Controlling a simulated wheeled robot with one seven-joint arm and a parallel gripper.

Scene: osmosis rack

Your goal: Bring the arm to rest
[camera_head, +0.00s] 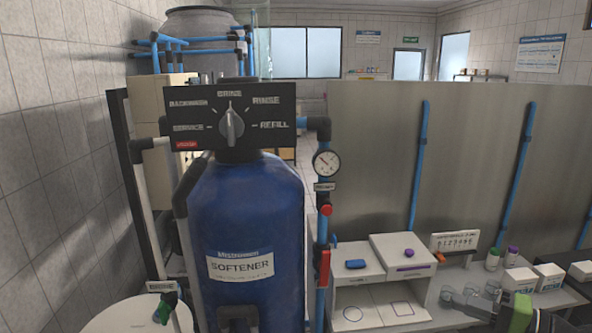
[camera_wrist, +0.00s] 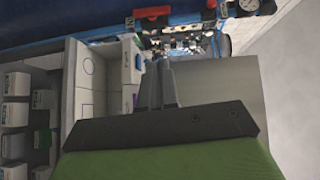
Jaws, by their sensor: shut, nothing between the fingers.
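My gripper (camera_head: 458,293) is at the lower right in the head view, in front of the bench, beside the white box unit. It also shows in the wrist view (camera_wrist: 158,66), where its two grey fingers are together with nothing between them. The green part of my wrist is behind the fingers. Most of my arm is outside the head view.
A blue softener tank (camera_head: 247,222) with a black dial panel (camera_head: 200,118) stands left of centre. A pressure gauge (camera_head: 326,163) is on the pipe beside it. The white box unit (camera_head: 400,257) and small bottles (camera_head: 492,259) are near my gripper.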

